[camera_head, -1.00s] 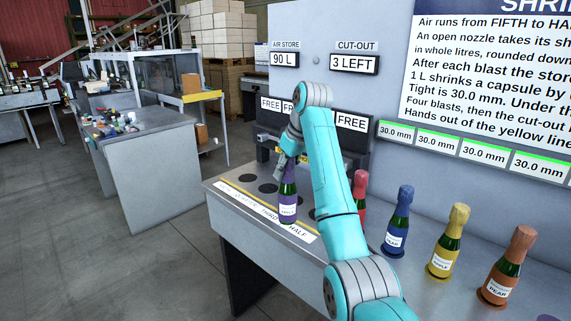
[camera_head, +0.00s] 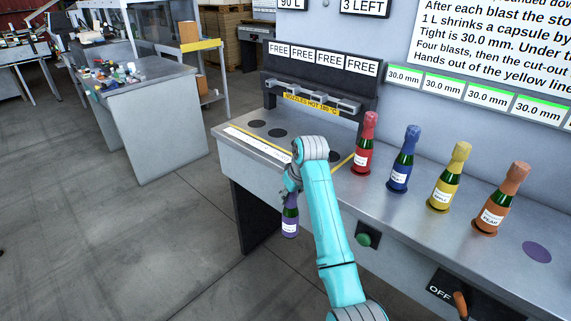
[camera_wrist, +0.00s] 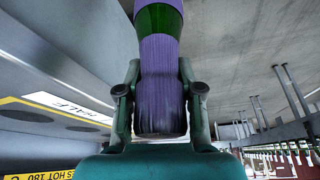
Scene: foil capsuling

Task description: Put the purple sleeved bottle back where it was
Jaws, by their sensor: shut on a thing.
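The purple sleeved bottle (camera_head: 290,222) hangs roughly upright in my gripper (camera_head: 291,194), in front of the bench's front edge, over the floor side. In the wrist view, the two fingers close around its purple sleeved neck (camera_wrist: 160,80), with green glass beyond. My gripper is small and partly hidden by my arm in the head view. A bare purple disc (camera_head: 537,252) lies on the bench top at the far right, beyond the orange bottle.
Red (camera_head: 364,145), blue (camera_head: 402,160), yellow (camera_head: 448,180) and orange (camera_head: 500,202) bottles stand in a row on the bench. Behind is the nozzle unit (camera_head: 318,98) with FREE signs. A green button (camera_head: 363,240) and an orange-handled OFF switch (camera_head: 460,303) are on the front.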

